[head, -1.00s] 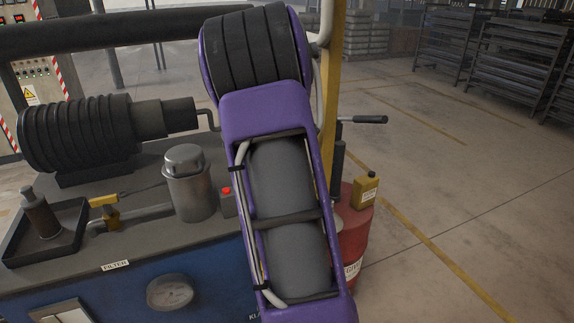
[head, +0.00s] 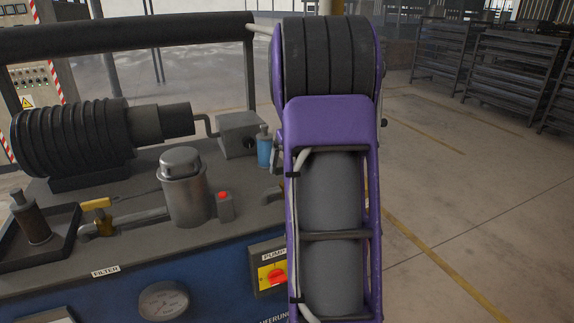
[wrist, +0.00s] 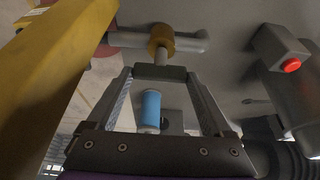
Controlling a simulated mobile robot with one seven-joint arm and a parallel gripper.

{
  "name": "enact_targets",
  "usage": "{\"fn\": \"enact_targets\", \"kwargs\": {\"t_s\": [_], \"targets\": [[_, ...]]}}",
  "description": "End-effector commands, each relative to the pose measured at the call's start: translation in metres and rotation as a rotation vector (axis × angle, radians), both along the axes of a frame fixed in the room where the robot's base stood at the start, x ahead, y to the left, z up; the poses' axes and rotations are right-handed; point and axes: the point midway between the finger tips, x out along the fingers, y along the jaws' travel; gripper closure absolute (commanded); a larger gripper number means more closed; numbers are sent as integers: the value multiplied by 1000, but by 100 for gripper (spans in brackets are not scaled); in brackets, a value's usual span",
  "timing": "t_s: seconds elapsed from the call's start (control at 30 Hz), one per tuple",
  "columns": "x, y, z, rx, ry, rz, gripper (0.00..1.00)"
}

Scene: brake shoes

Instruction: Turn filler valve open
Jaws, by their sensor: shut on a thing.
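A valve with a brass body (wrist: 160,40) sits on a grey pipe (wrist: 188,42) in the wrist view. A short stem runs from it to a dark grey bar-like handle (wrist: 160,73). My gripper (wrist: 160,75) has its fingertips at the two ends of this bar, shut on it. In the head view my purple arm hides my gripper and this valve's handle; only a bit of pipe with brass (head: 272,195) shows beside the arm. Another brass valve with a yellow lever (head: 97,204) stands farther left, apart from my arm.
A blue cylinder (head: 264,148) stands by a grey box (head: 236,134). A metal canister (head: 184,190) and a red-button box (head: 224,208) stand left of my arm. A yellow beam (wrist: 60,75) runs close by my gripper in the wrist view. Open floor lies right.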

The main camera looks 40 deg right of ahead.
Motion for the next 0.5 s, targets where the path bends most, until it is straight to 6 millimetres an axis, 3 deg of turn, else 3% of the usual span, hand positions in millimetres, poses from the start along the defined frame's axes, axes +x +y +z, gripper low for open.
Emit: {"fn": "enact_targets", "kwargs": {"t_s": [0.43,0.47,0.5], "targets": [[0,0,0,-2,0,12,71],[0,0,0,-2,0,12,13],[0,0,0,-2,0,12,6]]}}
